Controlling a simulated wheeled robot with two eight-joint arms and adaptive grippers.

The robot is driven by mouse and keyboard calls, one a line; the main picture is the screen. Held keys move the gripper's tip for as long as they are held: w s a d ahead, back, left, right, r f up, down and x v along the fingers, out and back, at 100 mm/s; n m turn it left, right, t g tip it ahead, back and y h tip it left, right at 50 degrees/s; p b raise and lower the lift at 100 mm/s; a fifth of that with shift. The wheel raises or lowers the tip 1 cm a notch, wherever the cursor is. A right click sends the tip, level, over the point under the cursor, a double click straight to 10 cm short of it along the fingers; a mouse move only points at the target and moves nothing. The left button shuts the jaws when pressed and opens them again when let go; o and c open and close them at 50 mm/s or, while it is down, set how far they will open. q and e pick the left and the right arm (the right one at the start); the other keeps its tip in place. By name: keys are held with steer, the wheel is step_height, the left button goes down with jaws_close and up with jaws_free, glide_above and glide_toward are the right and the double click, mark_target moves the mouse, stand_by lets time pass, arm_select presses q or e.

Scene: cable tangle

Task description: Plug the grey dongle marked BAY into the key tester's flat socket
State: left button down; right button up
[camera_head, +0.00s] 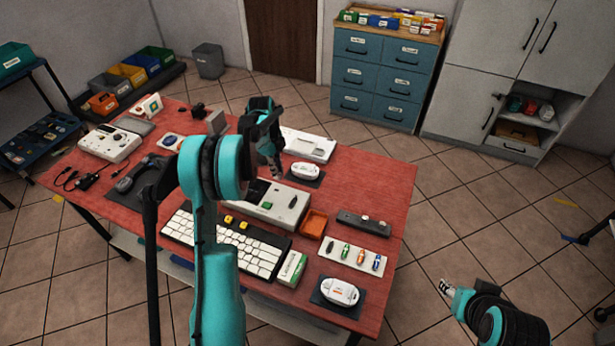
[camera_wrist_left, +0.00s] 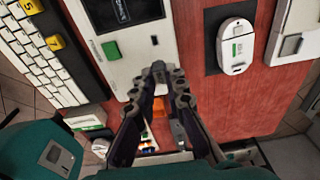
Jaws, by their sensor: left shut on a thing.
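The key tester (camera_head: 264,206) is a pale box with a dark screen and a green key. It lies mid-table; in the left wrist view (camera_wrist_left: 135,66) a small dark slot, perhaps the flat socket (camera_wrist_left: 155,40), shows on its face. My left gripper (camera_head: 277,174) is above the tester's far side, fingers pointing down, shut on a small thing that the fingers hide. In the left wrist view its fingertips (camera_wrist_left: 169,72) are close together. I cannot make out a BAY marking. My right gripper (camera_head: 445,288) is off the table's right side; its jaws are too small to read.
A white card (camera_head: 354,260) with several small coloured dongles, an orange tray (camera_head: 313,223) and a dark bar (camera_head: 363,223) lie right of the tester. The keyboard (camera_head: 222,241) is in front. White mouse-like devices (camera_head: 305,170) (camera_head: 340,291) sit on dark pads.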

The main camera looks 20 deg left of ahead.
arm_select(q)
steer(key=shift+s+a+f+b, duration=0.1)
steer(key=shift+a+f+b, duration=0.15)
steer(key=shift+f+b, duration=0.35)
steer(key=shift+w+a+f+b, duration=0.1)
steer(key=shift+a+f+b, duration=0.2)
steer(key=shift+f, duration=0.65)
steer(key=shift+s+a+f+b, duration=0.15)
steer(key=shift+f+b, duration=0.35)
steer(key=shift+f, duration=0.25)
steer(key=shift+f+b, duration=0.9)
steer(key=shift+f, duration=0.15)
steer(key=c, duration=1.5)
jaws_free()
steer(key=shift+r, duration=0.1)
